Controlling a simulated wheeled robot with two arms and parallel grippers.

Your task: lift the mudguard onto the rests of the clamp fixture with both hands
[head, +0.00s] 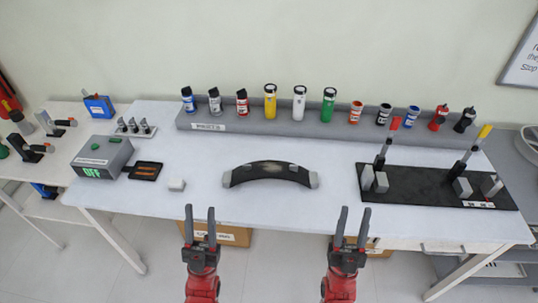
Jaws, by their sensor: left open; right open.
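The mudguard (268,171) is a dark curved arch with grey ends, lying in the middle of the white table. The clamp fixture (432,196) is a black plate at the table's right, with grey rest blocks (381,182) and two upright clamp levers, one tipped red and one yellow. My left gripper (201,225) is open and empty in front of the table's front edge, to the left of the mudguard. My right gripper (353,224) is open and empty at the front edge, between the mudguard and the fixture but nearer the viewer. Neither touches the mudguard.
A grey rack (250,122) along the back holds several bottles and cans. The table around the mudguard is clear.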

